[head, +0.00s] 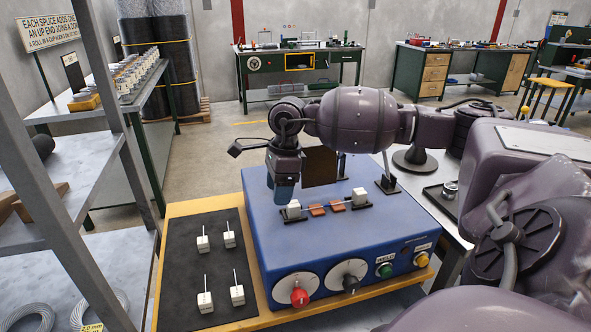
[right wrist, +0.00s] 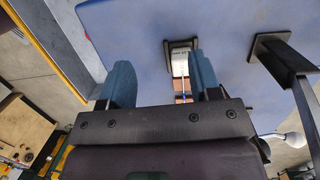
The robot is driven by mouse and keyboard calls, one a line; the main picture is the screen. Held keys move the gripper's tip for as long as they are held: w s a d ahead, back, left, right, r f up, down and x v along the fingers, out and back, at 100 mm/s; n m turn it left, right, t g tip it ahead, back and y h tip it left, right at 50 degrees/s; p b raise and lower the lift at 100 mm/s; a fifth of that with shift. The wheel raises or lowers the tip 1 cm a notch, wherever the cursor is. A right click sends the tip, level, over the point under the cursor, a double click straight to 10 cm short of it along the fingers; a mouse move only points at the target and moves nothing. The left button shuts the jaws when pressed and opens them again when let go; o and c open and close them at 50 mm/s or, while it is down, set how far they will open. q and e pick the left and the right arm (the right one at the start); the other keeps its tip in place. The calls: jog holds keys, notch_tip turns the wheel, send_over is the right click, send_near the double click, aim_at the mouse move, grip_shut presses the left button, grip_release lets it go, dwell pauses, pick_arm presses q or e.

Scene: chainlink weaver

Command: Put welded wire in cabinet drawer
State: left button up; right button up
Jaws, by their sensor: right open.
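A blue welder box (head: 345,240) stands on a yellow-edged bench. On its top a thin wire (head: 325,206) runs between two white blocks (head: 293,209) (head: 359,196), with copper-coloured pads (head: 317,210) between them. My right gripper (head: 283,197) is above the box's left part, close to the left white block. In the right wrist view the open fingers (right wrist: 160,85) stand on either side of the white block (right wrist: 180,58) and the wire (right wrist: 183,84). Whether they touch is unclear. My left gripper is not in view. No cabinet drawer is identifiable near the box.
A black mat (head: 210,265) left of the box holds several white blocks with upright wires. A thin dark post (head: 385,175) stands on the box's right rear. Grey shelving (head: 70,140) rises at the left. A green desk with wooden drawers (head: 435,74) stands at the back.

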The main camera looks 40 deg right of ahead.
aim_at(293, 203)
jog(key=d, duration=0.1)
jog(key=d+r+h, duration=0.2)
jog(key=d, duration=0.1)
jog(key=shift+d, duration=0.1)
jog(key=shift+d+f, duration=0.1)
jog(key=shift+f, duration=0.2)
notch_tip(293, 203, down, 9)
jog(key=b, duration=0.3)
jog(key=shift+r+b, duration=0.15)
jog(key=shift+b, duration=0.25)
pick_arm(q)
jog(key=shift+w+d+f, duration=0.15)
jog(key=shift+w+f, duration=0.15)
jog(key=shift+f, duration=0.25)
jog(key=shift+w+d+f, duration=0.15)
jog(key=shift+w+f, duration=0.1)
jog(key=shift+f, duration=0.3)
pick_arm(e)
jog(key=shift+r, duration=0.1)
jog(key=c, duration=0.8)
